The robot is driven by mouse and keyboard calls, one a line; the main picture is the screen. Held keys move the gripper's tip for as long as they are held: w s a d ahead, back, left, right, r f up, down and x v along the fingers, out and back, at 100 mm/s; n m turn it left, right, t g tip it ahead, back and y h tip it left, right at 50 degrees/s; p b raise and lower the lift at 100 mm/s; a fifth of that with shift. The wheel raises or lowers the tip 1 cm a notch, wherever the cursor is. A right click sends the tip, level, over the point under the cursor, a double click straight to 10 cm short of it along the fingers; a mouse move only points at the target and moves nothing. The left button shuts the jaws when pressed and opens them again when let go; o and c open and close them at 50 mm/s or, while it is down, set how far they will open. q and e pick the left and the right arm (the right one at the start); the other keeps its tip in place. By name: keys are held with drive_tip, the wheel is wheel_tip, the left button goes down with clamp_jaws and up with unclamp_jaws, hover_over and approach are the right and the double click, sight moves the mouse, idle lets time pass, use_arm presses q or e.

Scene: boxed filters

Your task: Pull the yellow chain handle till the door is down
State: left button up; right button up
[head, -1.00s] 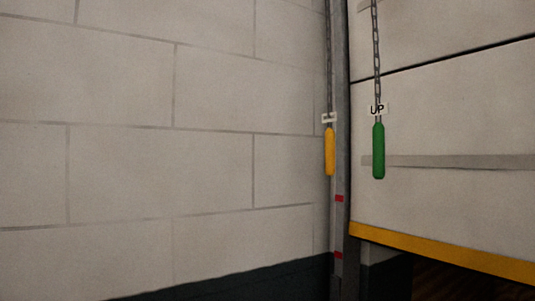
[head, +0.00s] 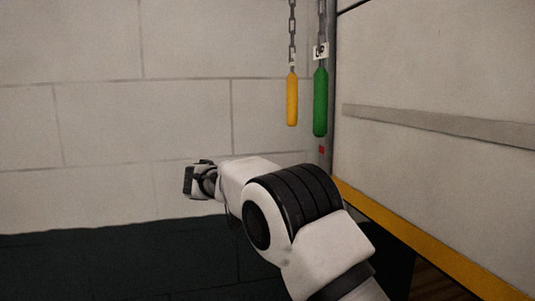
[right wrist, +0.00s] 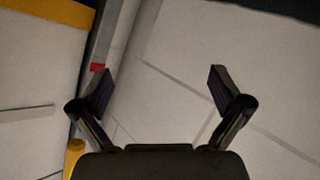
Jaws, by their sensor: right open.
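The yellow chain handle (head: 292,100) hangs upright on its chain in front of the block wall, left of the green UP handle (head: 320,102). The door (head: 430,165) is partly raised, with a yellow bottom edge (head: 430,240) and a dark gap under it. My right gripper (head: 192,181) is below and left of the yellow handle, apart from it. In the right wrist view the gripper (right wrist: 164,88) is open and empty. A yellow rounded end (right wrist: 75,155), probably the yellow handle, shows outside the left finger. My left gripper is not in view.
The pale block wall (head: 110,120) stands behind the handles, with a dark band (head: 130,260) along its bottom. A grey door rail with a red mark (head: 321,150) runs beside the handles. Space left of the handles is clear.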

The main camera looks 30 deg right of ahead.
wheel_tip(320, 180, up, 16)
drive_tip(key=s+a+m+h, duration=0.1)
drive_tip(key=s+m+h, duration=0.2)
drive_tip(key=m+h, duration=0.15)
drive_tip(key=m+g, duration=0.2)
drive_tip(key=m, duration=0.1)
approach(289, 101)
drive_tip(key=shift+m+h, duration=0.25)
drive_tip(key=shift+h, duration=0.2)
drive_tip(key=p+x, duration=0.1)
drive_tip(key=x, duration=0.2)
drive_tip(key=p+x, duration=0.2)
drive_tip(key=x, duration=0.2)
drive_tip(key=p+x, duration=0.2)
drive_tip(key=x, duration=0.1)
drive_tip(key=shift+w+d+f, duration=0.15)
drive_tip(key=shift+w+f, duration=0.05)
drive_tip(key=shift+f, duration=0.15)
drive_tip(key=shift+d+f, duration=0.1)
drive_tip(key=shift+d, duration=0.1)
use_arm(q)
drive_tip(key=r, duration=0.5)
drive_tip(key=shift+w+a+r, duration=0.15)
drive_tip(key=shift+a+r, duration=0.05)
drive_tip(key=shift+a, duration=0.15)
use_arm(e)
drive_tip(key=shift+w+a+f, duration=0.1)
drive_tip(key=shift+a, duration=0.1)
drive_tip(key=c, duration=1)
clamp_jaws()
